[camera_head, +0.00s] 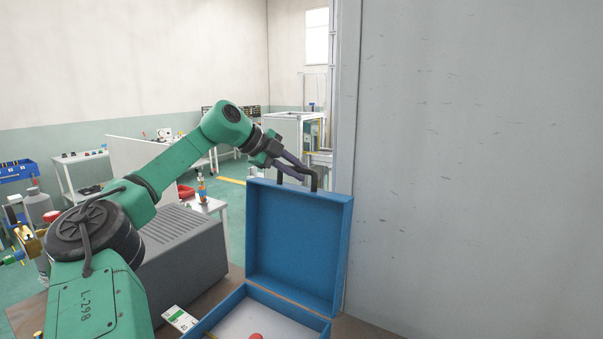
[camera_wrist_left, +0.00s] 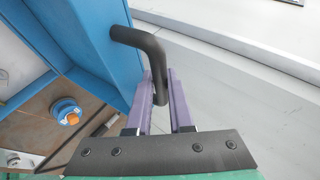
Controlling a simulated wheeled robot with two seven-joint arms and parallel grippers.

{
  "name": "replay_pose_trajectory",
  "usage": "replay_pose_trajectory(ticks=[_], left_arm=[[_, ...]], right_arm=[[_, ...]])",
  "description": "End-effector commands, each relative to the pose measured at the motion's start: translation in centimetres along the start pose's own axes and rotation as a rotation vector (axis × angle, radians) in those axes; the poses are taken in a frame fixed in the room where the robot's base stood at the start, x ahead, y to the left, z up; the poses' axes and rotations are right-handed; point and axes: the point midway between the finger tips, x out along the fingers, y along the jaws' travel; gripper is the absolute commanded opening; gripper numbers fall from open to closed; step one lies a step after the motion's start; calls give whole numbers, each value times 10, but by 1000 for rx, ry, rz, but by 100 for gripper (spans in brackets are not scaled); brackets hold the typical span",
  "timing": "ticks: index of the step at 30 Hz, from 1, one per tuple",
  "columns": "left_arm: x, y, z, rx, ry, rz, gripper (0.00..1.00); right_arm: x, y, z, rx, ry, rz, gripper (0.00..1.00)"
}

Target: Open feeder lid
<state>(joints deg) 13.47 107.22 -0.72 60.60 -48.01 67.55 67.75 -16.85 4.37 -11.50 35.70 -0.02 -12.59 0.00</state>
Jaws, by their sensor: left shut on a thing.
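The blue feeder case (camera_head: 231,317) stands on the brown table in the head view. Its blue lid (camera_head: 296,240) is raised and stands roughly upright. A dark handle (camera_head: 314,181) sits on the lid's top edge. My left gripper (camera_head: 308,169) is at this handle. In the left wrist view, its purple fingers (camera_wrist_left: 162,92) are shut on the dark handle (camera_wrist_left: 150,48), beside the blue lid (camera_wrist_left: 75,30). A red round part (camera_head: 256,336) shows inside the case at the bottom of the head view. My right gripper is not in view.
A large grey wall panel (camera_head: 470,170) stands close on the right of the lid. A grey ribbed box (camera_head: 185,250) stands left of the case, under my left arm. A white card (camera_head: 180,318) lies beside the case. Benches and equipment stand farther back.

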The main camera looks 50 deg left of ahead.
Motion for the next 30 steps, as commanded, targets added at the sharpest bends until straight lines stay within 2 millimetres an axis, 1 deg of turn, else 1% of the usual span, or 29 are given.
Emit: replay_pose_trajectory(ticks=[1, 3, 9, 15, 16, 17, 18, 26, 28, 30], left_arm=[[2, 6, 1, -5, 1, 18, 0], [2, 7, 0, -7, 1, 24, 0], [1, 8, 0, -9, 2, 31, 0], [2, 8, 0, -9, 2, 32, 0], [2, 8, 0, -9, 2, 32, 31], [2, 8, 0, -9, 2, 32, 43], [2, 8, 0, -8, 2, 31, 50], [0, 6, 0, -7, 1, 25, 50], [-4, 6, 0, -7, 0, 23, 50], [-14, 6, 1, -6, -1, 20, 50]], right_arm=[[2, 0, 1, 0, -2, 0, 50], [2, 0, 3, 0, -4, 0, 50], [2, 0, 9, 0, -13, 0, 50], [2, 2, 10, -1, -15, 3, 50], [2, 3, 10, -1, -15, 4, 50], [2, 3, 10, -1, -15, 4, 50], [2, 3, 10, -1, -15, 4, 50], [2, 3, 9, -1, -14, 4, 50], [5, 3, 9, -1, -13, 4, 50], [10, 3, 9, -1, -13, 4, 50]])
